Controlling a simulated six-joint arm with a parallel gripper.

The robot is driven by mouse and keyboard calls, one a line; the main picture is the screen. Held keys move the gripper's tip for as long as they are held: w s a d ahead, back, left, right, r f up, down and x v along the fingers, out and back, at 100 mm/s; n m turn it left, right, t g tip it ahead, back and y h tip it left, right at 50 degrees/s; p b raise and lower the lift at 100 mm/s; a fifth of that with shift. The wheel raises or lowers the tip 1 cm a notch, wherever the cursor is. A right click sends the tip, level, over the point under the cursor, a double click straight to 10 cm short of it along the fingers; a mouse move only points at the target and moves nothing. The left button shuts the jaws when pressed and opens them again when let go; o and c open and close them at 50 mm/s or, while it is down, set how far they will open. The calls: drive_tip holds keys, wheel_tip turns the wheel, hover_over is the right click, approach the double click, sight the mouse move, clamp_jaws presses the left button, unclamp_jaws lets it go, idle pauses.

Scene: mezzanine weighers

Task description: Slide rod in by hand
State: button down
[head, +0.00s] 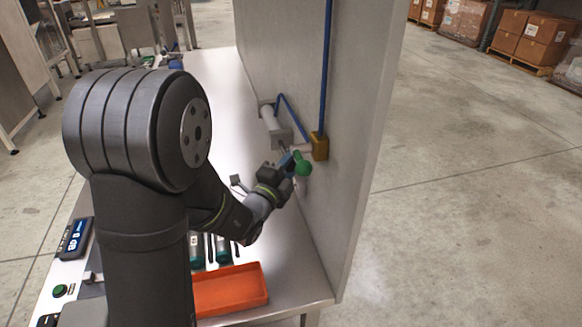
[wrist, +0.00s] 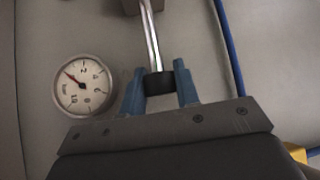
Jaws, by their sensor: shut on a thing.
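A shiny metal rod (wrist: 152,42) shows in the wrist view, running from a dark grey block at the top down to a black end piece (wrist: 159,82). My gripper (wrist: 160,88) has its two blue fingers shut on either side of this black end. In the head view the grey cylinder (head: 270,119) is mounted on the wall panel, and my gripper (head: 287,163) is just in front of it, by the panel. The rod is mostly hidden there by my gripper.
A round gauge (wrist: 85,85) sits left of the rod. A green knob (head: 303,169) and a yellow block (head: 319,147) with a blue pipe (head: 325,65) are close to my gripper.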

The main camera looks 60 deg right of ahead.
drive_tip(key=shift+w+d, duration=1.25)
drive_tip(key=c, duration=1.1)
unclamp_jaws()
drive_tip(key=a+f, duration=0.2)
drive_tip(key=a, duration=1.5)
drive_tip(key=shift+a+f, duration=0.15)
drive_tip(key=shift+f, duration=0.05)
drive_tip(key=shift+s, duration=0.1)
drive_tip(key=shift+c, duration=0.4)
